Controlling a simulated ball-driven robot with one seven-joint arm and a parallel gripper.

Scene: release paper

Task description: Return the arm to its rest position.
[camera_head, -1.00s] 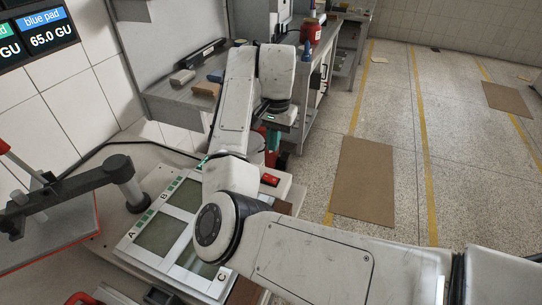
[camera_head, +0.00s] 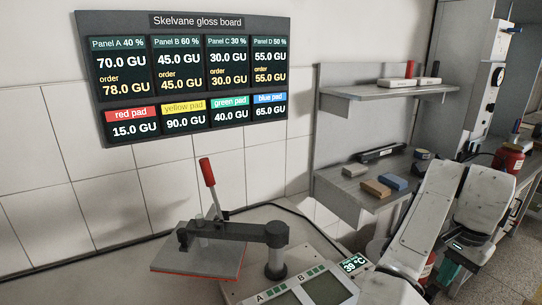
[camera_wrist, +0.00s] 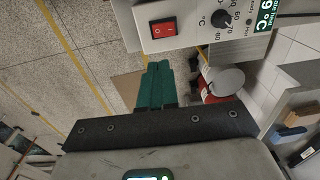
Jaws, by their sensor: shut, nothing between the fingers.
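My gripper (camera_wrist: 155,88) shows in the wrist view as two green fingers side by side, shut and empty, apart from anything else. In the head view my white arm stands folded at the lower right, its wrist hanging down in front of the bench. The fingers show there only in small part, so I cannot judge their height above the floor.
A hot plate unit (camera_wrist: 188,22) with a red switch lies near my gripper. A red container (camera_wrist: 215,86) is beside the fingers. A press (camera_head: 232,235) with a red handle stands on the table at left. A shelf (camera_head: 385,92) and gloss board (camera_head: 190,75) are behind.

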